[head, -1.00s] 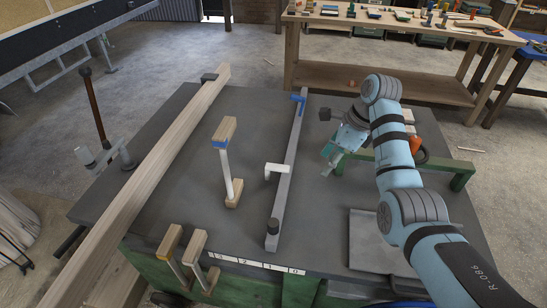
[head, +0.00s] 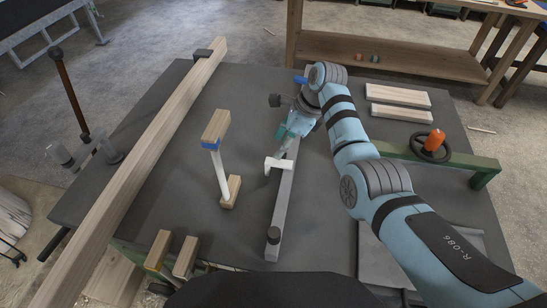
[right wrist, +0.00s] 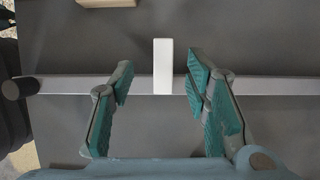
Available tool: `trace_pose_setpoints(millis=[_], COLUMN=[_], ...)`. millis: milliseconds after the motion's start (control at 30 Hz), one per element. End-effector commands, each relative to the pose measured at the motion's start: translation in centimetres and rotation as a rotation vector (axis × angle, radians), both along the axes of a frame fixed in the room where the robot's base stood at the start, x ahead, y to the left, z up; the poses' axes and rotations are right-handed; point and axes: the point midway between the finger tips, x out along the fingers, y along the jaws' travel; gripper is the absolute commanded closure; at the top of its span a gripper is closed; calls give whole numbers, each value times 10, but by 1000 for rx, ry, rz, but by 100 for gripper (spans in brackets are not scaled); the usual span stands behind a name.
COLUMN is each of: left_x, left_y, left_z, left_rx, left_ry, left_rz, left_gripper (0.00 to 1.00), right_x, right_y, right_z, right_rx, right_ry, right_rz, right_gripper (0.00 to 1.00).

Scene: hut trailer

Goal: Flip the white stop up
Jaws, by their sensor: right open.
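The white stop (head: 278,164) is a small block on the long grey rail (head: 282,203) in the head view. It sticks out to the left of the rail, over the dark table top. In the right wrist view the stop (right wrist: 163,66) lies across the rail (right wrist: 265,86). My right gripper (head: 291,133) is open just behind the stop in the head view. In the right wrist view the open fingers (right wrist: 160,75) stand either side of the stop, with gaps on both sides. My left gripper is out of view.
A long wooden beam (head: 150,150) lies left of the rail. A wooden clamp-like piece (head: 216,125) stands between them. An orange-handled wheel (head: 434,142) and green bar (head: 470,160) are at right. Pale boards (head: 398,95) lie behind.

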Motion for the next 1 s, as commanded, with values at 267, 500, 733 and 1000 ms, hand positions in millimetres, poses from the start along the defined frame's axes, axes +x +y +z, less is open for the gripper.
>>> trace_pose_setpoints(millis=[267,500,733,1000], left_x=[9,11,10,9], left_y=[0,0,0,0], left_z=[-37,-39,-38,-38], left_rx=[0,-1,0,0], left_ry=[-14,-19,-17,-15], left_rz=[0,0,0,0], left_gripper=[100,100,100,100], right_x=[5,5,5,5], right_y=[20,24,23,23], right_z=[-61,-65,-64,-64], right_rx=[-1,0,0,0], right_ry=[0,-1,-1,-1], right_rz=[-3,-5,-5,-6], right_gripper=[57,57,74,100])
